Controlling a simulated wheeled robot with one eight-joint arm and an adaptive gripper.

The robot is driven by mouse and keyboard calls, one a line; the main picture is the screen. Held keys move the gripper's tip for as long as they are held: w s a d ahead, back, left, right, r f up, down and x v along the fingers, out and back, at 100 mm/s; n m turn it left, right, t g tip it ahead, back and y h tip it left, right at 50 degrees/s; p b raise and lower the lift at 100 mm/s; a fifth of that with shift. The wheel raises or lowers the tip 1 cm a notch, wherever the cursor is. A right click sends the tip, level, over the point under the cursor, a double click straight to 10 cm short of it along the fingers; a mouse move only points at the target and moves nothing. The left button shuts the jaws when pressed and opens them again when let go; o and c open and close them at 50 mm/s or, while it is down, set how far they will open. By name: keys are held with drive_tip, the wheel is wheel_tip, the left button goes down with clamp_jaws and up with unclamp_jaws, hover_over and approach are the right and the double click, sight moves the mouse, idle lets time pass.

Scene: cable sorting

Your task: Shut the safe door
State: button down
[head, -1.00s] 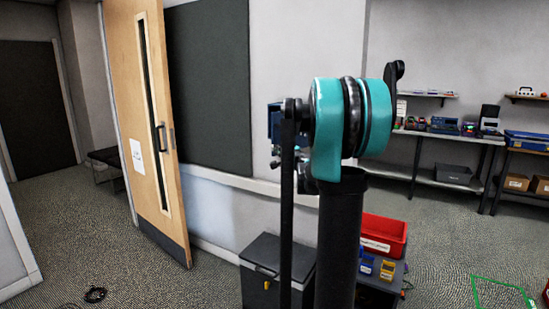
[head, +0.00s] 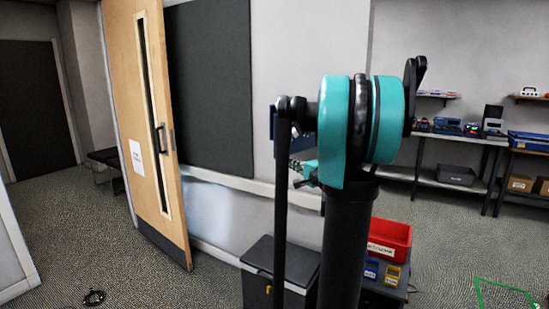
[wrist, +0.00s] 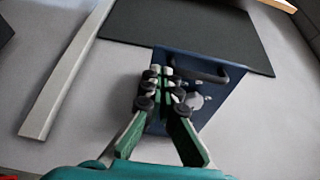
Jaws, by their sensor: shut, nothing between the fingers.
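In the wrist view, a dark blue panel (wrist: 218,92) carries a black bar handle and a grey round knob; it looks like the safe or its door. My gripper (wrist: 158,82) is shut and empty, its green fingers together in front of the panel's left part, close to the handle and knob. Touching or apart, I cannot tell. In the head view, only a blue strip of the safe (head: 273,123) shows beside my arm, which hides the rest. My gripper (head: 294,164) is partly seen below it. How far the door stands open is not clear.
A dark board (head: 208,90) is on the wall, with a pale rail (head: 225,180) below. A wooden door (head: 140,120) stands open at left. A dark box (head: 262,262) and a red bin (head: 388,240) stand low near my arm. Shelves (head: 437,172) line the right.

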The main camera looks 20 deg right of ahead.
sight(277, 157)
drive_tip(key=x, duration=0.8)
drive_tip(key=f+x, duration=0.1)
drive_tip(key=x, duration=0.3)
drive_tip(key=shift+a, duration=0.1)
drive_tip(key=shift+w+a, duration=0.1)
drive_tip(key=shift+w+a+h, duration=0.3)
drive_tip(key=shift+w, duration=0.2)
drive_tip(key=w+d+m+h, duration=0.1)
drive_tip(key=w+h, duration=0.3)
drive_tip(key=w, duration=0.4)
drive_tip(key=w+d+m+h, duration=0.1)
drive_tip(key=w+m+h, duration=0.3)
drive_tip(key=w, duration=0.4)
drive_tip(key=w+d+m+g+h, duration=0.1)
drive_tip(key=w+m+h, duration=0.2)
drive_tip(key=w, duration=0.6)
drive_tip(key=shift+d+h, duration=0.25)
drive_tip(key=shift+h, duration=0.35)
